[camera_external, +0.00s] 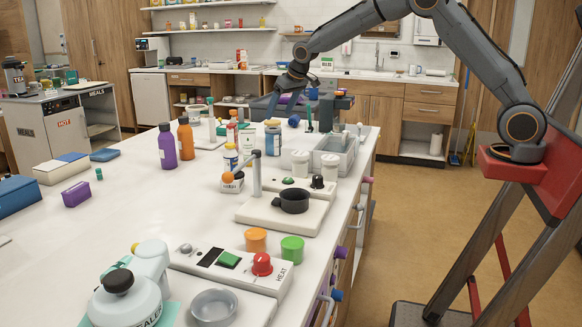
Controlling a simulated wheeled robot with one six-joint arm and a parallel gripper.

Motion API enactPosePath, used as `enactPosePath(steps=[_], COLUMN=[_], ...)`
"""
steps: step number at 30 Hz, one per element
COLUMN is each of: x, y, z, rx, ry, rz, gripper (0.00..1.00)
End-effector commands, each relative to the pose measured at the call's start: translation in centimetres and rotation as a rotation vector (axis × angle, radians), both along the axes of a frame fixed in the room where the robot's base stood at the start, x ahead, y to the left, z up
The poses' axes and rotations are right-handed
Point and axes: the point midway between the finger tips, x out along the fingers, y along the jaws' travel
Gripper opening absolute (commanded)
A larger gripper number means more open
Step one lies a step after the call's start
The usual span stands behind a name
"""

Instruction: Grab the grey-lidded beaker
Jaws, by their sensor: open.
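My gripper (290,112) is dark grey and points down over the far end of the long white counter (130,225). Its jaws are apart and nothing shows between them. Two pale lidded pots (300,163) stand nearer the camera, beside a grey tray. I cannot tell for certain which of these is the grey-lidded beaker.
A purple bottle (167,147) and an orange bottle (186,139) stand left of the gripper. The grey tray (338,154) is at the counter's right edge. A hotplate with a black pot (291,201) is nearer. The counter's left middle is mostly clear.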

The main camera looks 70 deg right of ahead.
Motion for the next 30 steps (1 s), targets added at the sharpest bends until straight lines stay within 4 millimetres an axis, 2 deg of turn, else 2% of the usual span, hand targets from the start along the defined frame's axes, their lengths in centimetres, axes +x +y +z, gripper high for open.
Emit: enactPosePath(steps=[3,6,12,30], x=[1.6,1.3,1.4,3.3], y=[-1.2,-1.0,-1.0,-1.4], z=[-0.4,-3.3,-6.6,-10.7], rx=[-0.004,-0.003,-0.003,-0.004], ry=[-0.018,-0.012,-0.015,-0.015], rz=[-0.018,-0.016,-0.015,-0.014], gripper=[0.76,0.76,0.76,0.76])
